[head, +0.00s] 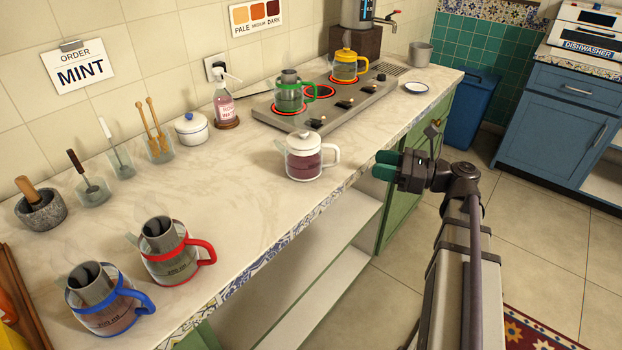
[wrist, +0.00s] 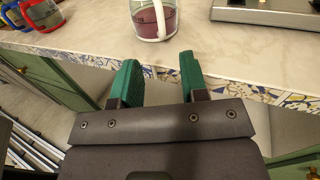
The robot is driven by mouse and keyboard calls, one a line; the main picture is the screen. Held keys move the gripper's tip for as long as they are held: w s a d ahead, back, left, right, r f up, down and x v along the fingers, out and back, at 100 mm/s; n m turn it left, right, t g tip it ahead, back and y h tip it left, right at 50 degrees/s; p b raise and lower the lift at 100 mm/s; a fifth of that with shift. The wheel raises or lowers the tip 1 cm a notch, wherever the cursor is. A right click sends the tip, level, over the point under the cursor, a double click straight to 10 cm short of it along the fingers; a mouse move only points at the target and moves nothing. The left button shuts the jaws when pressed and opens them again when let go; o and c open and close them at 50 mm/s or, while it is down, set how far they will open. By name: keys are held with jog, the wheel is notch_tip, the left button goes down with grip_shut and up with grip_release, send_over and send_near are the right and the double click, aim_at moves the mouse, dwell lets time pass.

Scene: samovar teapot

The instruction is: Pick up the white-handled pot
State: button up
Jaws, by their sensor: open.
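The white-handled pot (head: 304,158) stands upright on the counter near its front edge. It is clear glass with a white lid, a white handle on its right side and purple-red liquid inside. In the wrist view the pot (wrist: 153,22) is at the top, cut off by the frame, with its white handle pointing toward me. My gripper (head: 385,165) has green fingertips and is out in front of the counter edge, right of the pot. In the wrist view my gripper (wrist: 160,80) is open and empty, its fingertips apart from the pot.
A stove (head: 325,102) behind holds a green-handled pot (head: 289,94) and a yellow-handled pot (head: 345,66). A red-handled pot (head: 172,252) and a blue-handled pot (head: 103,300) stand front left. A white lidded bowl (head: 191,130) is left of the pot. Counter around the pot is clear.

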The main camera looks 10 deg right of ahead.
aim_at(336, 160)
jog(key=shift+m, duration=0.3)
jog(key=x, duration=1.1)
jog(key=shift+f, duration=0.1)
grip_shut()
